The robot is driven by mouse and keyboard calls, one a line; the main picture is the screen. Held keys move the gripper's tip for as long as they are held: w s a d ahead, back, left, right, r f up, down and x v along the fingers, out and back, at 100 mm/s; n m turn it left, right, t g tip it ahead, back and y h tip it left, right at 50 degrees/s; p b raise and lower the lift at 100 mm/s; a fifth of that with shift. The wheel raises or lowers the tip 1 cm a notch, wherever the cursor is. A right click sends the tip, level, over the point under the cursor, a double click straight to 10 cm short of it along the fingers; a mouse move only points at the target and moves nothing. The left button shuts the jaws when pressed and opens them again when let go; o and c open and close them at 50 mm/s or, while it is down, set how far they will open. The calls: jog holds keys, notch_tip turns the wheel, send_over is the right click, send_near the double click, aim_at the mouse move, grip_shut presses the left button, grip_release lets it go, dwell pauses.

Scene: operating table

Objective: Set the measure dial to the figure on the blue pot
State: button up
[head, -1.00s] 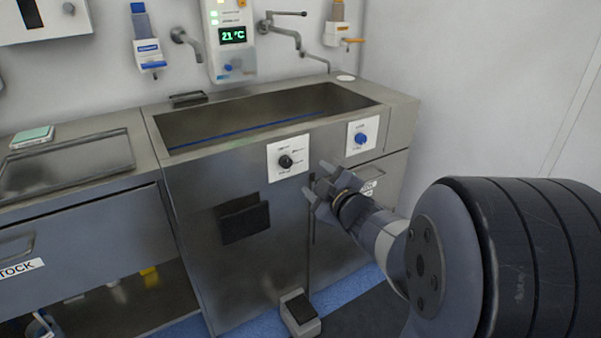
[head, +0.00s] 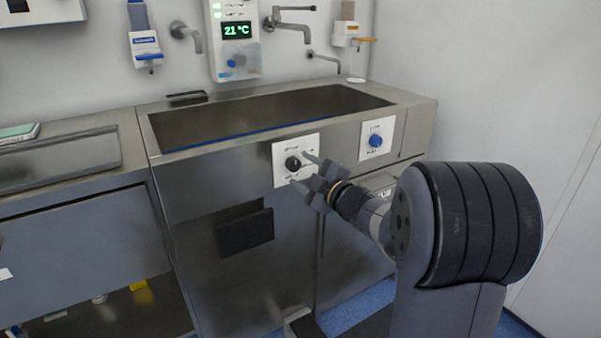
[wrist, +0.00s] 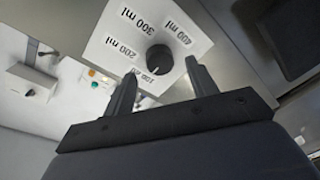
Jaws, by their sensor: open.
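The measure dial is a black knob (head: 292,163) on a white plate (head: 282,180) on the front of the steel sink unit. In the wrist view the knob (wrist: 158,58) has 100, 200, 300 and 400 ml labels printed around it on the plate (wrist: 118,30). I cannot tell for sure which figure its pointer faces. My gripper (head: 303,171) is open and empty at the right of the knob, pointing at it. In the wrist view the two fingers (wrist: 159,70) stand apart on either side below the knob. No blue pot shows.
A second plate with a blue knob (head: 375,141) sits right of the dial. A dark box (head: 244,231) sticks out of the front below. The sink basin's rim (head: 150,140) is above, with taps (head: 290,22) behind. A pedal (head: 303,325) stands on the floor.

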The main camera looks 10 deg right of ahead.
aim_at(293, 164)
jog(key=shift+x, duration=1.05)
jog(key=c, duration=1)
